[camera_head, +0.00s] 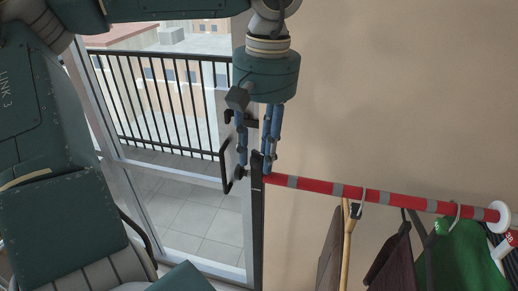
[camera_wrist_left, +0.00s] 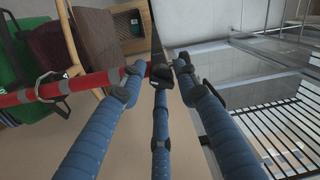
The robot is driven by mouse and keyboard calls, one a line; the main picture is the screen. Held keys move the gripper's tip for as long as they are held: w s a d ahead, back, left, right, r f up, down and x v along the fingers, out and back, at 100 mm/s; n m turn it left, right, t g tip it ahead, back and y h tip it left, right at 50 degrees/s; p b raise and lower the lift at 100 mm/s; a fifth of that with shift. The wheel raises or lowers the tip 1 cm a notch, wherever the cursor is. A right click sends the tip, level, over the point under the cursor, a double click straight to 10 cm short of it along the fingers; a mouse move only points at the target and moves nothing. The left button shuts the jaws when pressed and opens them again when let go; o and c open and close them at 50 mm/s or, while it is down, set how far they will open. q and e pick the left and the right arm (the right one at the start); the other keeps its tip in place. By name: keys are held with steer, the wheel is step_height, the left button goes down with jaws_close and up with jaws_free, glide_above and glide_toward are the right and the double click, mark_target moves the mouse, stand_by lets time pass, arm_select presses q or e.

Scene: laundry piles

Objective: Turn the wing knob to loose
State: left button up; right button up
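The red and grey striped rail (camera_head: 330,188) ends at a dark upright post (camera_head: 257,215). My left gripper (camera_head: 255,172) points down over this end, its blue fingers on either side of the post top. In the left wrist view the fingertips (camera_wrist_left: 158,72) are spread apart around the end of the red rail (camera_wrist_left: 85,84). A small dark piece sits between them, but I cannot tell whether it is the wing knob or a fingertip. The knob's wings and their angle cannot be made out. No clear grip shows. My right gripper is not in view.
Clothes on hangers, including a dark garment (camera_head: 393,264) and a green one (camera_head: 459,254), hang along the rail to the right. A white round end piece (camera_head: 498,214) is at its far right. A glass door with a black handle (camera_head: 225,165) stands close to the left of the gripper.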

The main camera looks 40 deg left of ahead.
arm_select(q)
steer(key=shift+o, duration=0.4)
steer(key=shift+d, duration=0.1)
steer(key=shift+r, duration=0.35)
step_height(320, 180, up, 11)
steer(key=shift+w+d+r, duration=0.2)
steer(key=shift+w+d, duration=0.05)
steer(key=shift+f, duration=0.1)
